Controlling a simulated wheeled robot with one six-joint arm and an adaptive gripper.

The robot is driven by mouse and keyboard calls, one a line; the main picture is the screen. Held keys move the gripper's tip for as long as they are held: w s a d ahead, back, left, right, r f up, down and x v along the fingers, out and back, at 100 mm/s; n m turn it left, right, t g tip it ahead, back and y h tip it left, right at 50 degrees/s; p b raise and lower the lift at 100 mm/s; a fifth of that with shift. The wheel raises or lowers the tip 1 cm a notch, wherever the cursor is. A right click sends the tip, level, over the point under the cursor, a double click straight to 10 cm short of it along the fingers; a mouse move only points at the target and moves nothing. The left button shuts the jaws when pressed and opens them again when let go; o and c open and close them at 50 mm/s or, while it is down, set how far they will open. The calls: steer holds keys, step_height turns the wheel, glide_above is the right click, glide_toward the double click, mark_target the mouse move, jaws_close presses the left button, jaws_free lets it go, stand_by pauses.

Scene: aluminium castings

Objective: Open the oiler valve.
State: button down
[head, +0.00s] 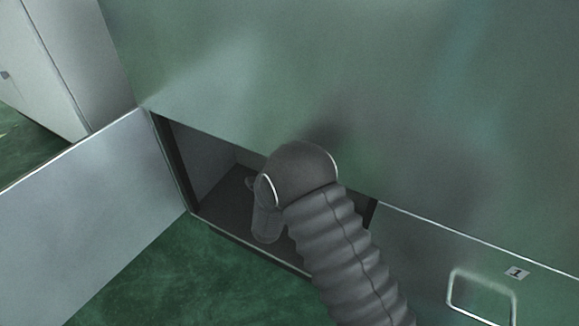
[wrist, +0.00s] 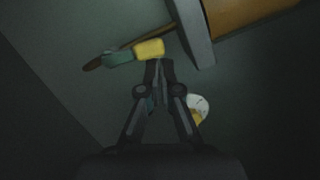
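In the wrist view my gripper (wrist: 158,68) points into a dim compartment, its two fingertips drawn together with nothing visible between them. Just beyond the tips is a small part with a yellow block (wrist: 149,49) and a green end (wrist: 118,58), apparently the valve's lever. A thin brown rod or pipe (wrist: 95,64) runs along behind it. I cannot tell whether the fingertips touch the yellow block. In the head view my arm reaches into the open cabinet bay (head: 205,150) and hides the gripper and valve.
An orange-brown cylinder (wrist: 245,22) with a grey end plate (wrist: 192,32) lies at the upper right of the wrist view. A white round gauge (wrist: 199,103) sits right of the fingers. The open cabinet door (head: 90,215) stands left; a closed panel with a handle (head: 482,292) is right.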

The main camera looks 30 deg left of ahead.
steer(key=v, duration=1.2)
steer(key=shift+d, duration=0.1)
